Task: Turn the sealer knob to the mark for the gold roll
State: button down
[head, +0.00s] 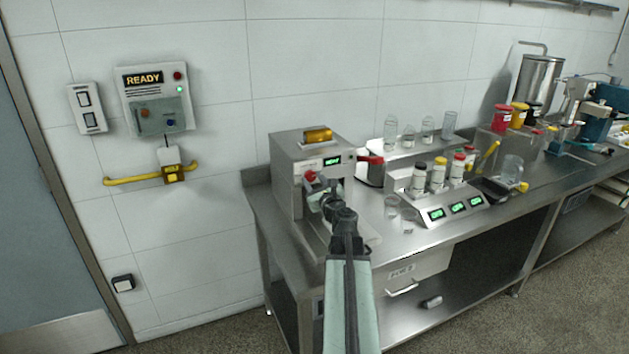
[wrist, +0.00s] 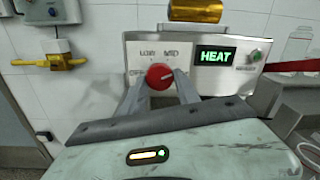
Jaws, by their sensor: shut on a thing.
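The sealer (head: 289,153) is a grey metal box on the left end of the steel bench. A gold roll (head: 318,135) lies on its top and also shows at the top of the wrist view (wrist: 195,11). The red round knob (wrist: 160,76) is on its front panel, with LOW, MID and OFF printed around it; any further mark on the right is hidden or unclear. A pale line on the knob points towards the upper right, near MID. My gripper (wrist: 160,82) is shut on the knob, one finger at each side. A display (wrist: 216,55) reads HEAT in green.
A red-handled lever (head: 369,159) sticks out right of the sealer. Scales, jars and glass beakers (head: 392,206) stand further right on the bench. A wall panel (head: 155,97) reading READY and a yellow rail (head: 135,180) are at the left.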

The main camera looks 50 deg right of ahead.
jog(key=shift+m+p, duration=0.3)
jog(key=shift+m, duration=2)
jog(key=c, duration=0.9)
grip_release()
